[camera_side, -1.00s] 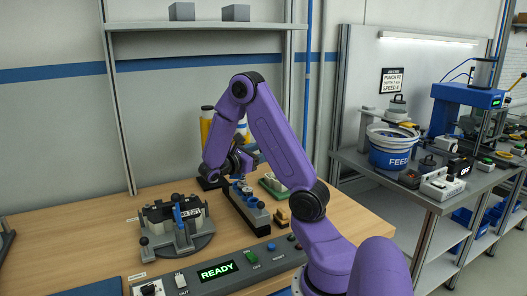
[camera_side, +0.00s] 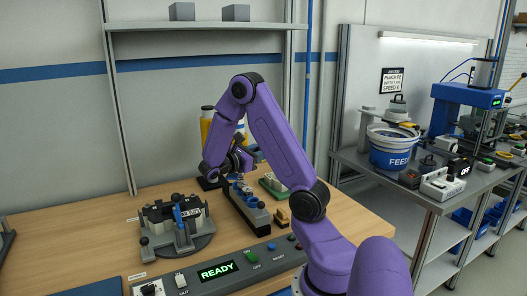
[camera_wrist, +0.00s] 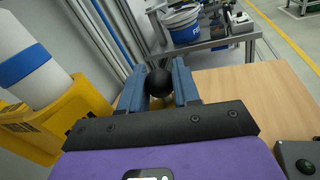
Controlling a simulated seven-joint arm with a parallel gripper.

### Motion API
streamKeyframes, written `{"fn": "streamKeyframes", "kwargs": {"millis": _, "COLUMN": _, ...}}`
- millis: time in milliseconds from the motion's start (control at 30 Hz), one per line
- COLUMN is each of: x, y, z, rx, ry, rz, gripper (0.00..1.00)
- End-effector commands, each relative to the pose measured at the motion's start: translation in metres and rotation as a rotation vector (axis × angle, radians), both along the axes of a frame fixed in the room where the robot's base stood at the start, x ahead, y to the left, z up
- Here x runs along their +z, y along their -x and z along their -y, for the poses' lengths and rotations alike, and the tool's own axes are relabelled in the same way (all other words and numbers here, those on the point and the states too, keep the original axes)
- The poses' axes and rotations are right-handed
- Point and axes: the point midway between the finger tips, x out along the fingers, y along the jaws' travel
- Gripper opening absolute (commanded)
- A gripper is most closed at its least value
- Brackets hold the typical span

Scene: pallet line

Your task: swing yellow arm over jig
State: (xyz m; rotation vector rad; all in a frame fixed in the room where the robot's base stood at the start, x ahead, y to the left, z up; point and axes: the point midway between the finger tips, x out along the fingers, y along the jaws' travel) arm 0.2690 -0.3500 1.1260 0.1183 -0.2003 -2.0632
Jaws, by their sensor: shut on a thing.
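My gripper (camera_wrist: 160,85) is shut on a round black knob (camera_wrist: 159,82), with its two blue fingers on either side of it. In the side view my gripper (camera_side: 240,166) is at the back of the wooden bench, above and behind a dark rack. The jig (camera_side: 177,228) is a round grey fixture with black blocks and a blue upright, at the left front, well apart from my gripper.
A yellow stand (camera_wrist: 70,112) with a white and blue cylinder (camera_wrist: 32,75) is close on the left in the wrist view. The dark rack (camera_side: 247,210) lies between my gripper and the control panel (camera_side: 225,268), which reads READY. Bare bench (camera_side: 100,240) lies left of the jig.

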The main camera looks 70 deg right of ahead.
Motion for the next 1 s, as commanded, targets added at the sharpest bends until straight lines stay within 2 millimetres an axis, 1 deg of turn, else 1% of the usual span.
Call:
{"fn": "streamKeyframes", "kwargs": {"millis": 33, "x": 0.001, "y": -0.008, "z": -0.007, "rx": -0.014, "ry": 0.004, "rz": 0.004, "gripper": 0.0}}
{"fn": "streamKeyframes", "kwargs": {"millis": 300, "x": 0.001, "y": -0.041, "z": -0.046, "rx": -0.156, "ry": 0.005, "rz": 0.003, "gripper": 0.0}}
{"fn": "streamKeyframes", "kwargs": {"millis": 500, "x": 0.001, "y": -0.065, "z": -0.069, "rx": -0.255, "ry": 0.006, "rz": 0.004, "gripper": 0.0}}
{"fn": "streamKeyframes", "kwargs": {"millis": 700, "x": 0.001, "y": -0.076, "z": -0.08, "rx": -0.305, "ry": 0.003, "rz": 0.003, "gripper": 0.0}}
{"fn": "streamKeyframes", "kwargs": {"millis": 1000, "x": 0.001, "y": -0.077, "z": -0.081, "rx": -0.313, "ry": 0.001, "rz": 0.003, "gripper": 0.0}}
